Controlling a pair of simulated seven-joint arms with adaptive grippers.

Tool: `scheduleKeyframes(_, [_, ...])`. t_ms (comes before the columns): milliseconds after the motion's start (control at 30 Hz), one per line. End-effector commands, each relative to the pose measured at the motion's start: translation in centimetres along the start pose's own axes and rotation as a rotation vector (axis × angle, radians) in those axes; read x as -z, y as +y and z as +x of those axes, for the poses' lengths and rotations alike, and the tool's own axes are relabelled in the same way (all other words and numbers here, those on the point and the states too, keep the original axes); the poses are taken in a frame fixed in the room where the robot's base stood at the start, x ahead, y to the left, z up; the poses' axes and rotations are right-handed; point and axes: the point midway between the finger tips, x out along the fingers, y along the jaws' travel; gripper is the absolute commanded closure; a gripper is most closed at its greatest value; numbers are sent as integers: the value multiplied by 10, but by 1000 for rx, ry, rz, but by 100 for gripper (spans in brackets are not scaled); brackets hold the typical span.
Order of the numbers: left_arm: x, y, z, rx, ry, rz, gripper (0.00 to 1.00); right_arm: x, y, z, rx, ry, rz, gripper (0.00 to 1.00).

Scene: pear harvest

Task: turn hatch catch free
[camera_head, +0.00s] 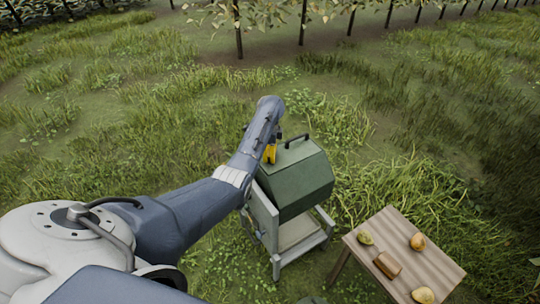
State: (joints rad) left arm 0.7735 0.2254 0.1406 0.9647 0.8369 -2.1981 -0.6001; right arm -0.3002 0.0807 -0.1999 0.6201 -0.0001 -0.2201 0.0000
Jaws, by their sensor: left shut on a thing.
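A green hatch box (300,184) with a sloped body and a black handle (297,140) on top sits on a grey stand. My left arm reaches over to the box's left upper edge. My left gripper (273,146) is small, dark and partly hidden by my own wrist. A yellow piece (270,154), which looks like the hatch catch, shows right at the gripper, beside the box's top left edge. The gripper is shut on it, but the fingertips themselves are hard to see. My right gripper is not in view.
A wooden table (396,228) stands right of the stand (298,234), holding several pears and a brown block (387,264). Grass surrounds both. Tree trunks (238,30) stand along the back.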

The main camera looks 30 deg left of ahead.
Motion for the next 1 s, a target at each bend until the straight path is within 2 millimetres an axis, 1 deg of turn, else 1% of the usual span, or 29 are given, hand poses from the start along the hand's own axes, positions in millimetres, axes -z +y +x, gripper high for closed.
scheduleKeyframes(600, [2, 0, 0, -1, 3, -586, 96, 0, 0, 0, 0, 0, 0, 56])
scheduleKeyframes(1000, [1, 0, 0, -2, 1, -903, 96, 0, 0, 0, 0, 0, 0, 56])
